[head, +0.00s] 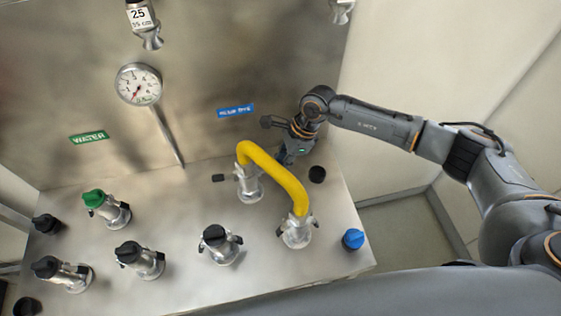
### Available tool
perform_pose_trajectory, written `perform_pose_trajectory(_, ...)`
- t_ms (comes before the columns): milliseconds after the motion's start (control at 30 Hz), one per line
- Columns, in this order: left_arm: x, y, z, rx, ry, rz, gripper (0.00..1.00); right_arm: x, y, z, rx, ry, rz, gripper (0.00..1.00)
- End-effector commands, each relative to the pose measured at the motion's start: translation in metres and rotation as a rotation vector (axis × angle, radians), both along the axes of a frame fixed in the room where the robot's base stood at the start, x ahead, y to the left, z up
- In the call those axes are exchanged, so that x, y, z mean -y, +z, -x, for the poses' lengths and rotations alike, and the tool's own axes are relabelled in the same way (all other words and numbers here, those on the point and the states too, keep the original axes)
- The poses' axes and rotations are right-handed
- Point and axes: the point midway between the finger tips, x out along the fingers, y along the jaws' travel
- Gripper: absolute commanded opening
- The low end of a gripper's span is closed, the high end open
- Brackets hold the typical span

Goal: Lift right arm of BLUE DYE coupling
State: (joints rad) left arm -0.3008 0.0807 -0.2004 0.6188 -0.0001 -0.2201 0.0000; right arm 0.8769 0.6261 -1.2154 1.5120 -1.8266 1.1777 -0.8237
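The BLUE DYE coupling (249,187) is a silver fitting below the blue BLUE DYE label (235,111), near the back wall. One end of a thick yellow hose (272,168) sits on it. A dark piece (218,178) shows at its left side. Its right arm is hard to make out behind the hose and gripper. My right gripper (284,158) reaches in from the right, behind the hose and close to the coupling's right side. Its fingers are partly hidden, so I cannot tell their opening or any contact. My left gripper is out of view.
The hose's other end sits on a front coupling (297,232). A blue cap (352,239) and a black cap (317,174) are on the right. A green-capped WATER coupling (108,209) and several black-capped couplings stand left and front. A gauge (139,84) is on the back wall.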

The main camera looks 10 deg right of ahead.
Motion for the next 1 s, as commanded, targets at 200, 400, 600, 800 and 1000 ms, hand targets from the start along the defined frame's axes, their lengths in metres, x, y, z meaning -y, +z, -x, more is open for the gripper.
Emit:
perform_pose_trajectory(200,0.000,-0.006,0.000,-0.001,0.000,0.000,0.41,-0.006,0.007,-0.001,0.004,0.009,0.106,0.00)
perform_pose_trajectory(400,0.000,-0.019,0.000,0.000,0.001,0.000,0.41,-0.009,0.014,-0.001,0.002,0.005,0.264,0.00)
perform_pose_trajectory(600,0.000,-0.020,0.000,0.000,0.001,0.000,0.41,-0.009,0.018,0.000,-0.001,0.001,0.308,0.00)
perform_pose_trajectory(800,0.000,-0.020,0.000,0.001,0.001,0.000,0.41,-0.009,0.018,0.000,-0.001,0.001,0.306,0.00)
perform_pose_trajectory(1000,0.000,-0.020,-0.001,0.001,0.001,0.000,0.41,-0.009,0.018,0.000,-0.001,0.001,0.306,0.41)
